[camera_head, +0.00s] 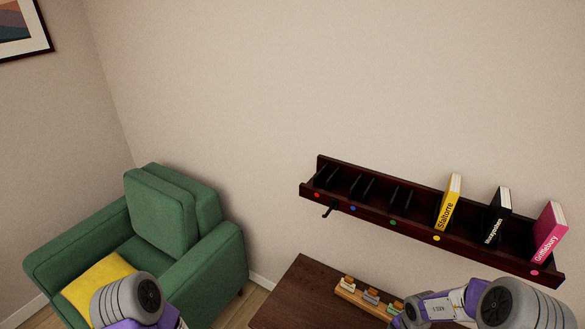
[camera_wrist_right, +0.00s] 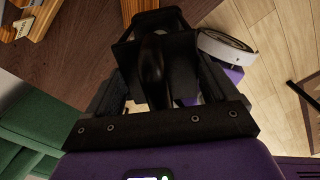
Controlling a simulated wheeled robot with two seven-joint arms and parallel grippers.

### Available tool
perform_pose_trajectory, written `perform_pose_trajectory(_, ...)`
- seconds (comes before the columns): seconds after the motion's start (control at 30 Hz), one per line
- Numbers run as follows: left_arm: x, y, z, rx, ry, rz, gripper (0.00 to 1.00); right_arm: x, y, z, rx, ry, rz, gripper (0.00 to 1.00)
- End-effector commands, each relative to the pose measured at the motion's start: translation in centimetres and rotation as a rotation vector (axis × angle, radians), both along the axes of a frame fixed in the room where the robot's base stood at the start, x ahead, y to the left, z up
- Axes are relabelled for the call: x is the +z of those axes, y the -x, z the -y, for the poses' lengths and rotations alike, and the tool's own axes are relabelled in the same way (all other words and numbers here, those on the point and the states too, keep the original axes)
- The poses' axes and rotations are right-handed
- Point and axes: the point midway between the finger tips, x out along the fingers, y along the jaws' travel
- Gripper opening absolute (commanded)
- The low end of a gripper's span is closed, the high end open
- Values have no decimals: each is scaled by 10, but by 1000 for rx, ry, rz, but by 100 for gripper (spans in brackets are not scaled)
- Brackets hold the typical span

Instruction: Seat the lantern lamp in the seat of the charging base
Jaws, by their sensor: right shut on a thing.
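My right gripper (camera_wrist_right: 158,62) shows in the right wrist view, shut on a dark, black-framed thing (camera_wrist_right: 160,18) that looks like the lantern lamp. The black fingers and the dim light hide most of its outline.
A dark wooden table (camera_head: 305,294) lies at the bottom, with a small wooden rack (camera_head: 352,295) on it. A dark wall shelf (camera_head: 369,206) above holds yellow, black and pink books. A green armchair (camera_head: 160,214) with a yellow cushion (camera_head: 95,287) stands at the left.

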Motion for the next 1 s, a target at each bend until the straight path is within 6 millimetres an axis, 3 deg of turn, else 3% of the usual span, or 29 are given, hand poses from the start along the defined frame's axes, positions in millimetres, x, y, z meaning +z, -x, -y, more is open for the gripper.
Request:
perform_pose_trajectory(0.27,0,0,0,0,0,0,43,5,-3,-11,249,0,4,2)
perform_pose_trajectory(0.47,0,0,0,0,0,0,43,10,-5,-22,532,0,4,2)
perform_pose_trajectory(1.0,0,0,0,0,0,0,43,30,-10,-62,1616,2,4,2)
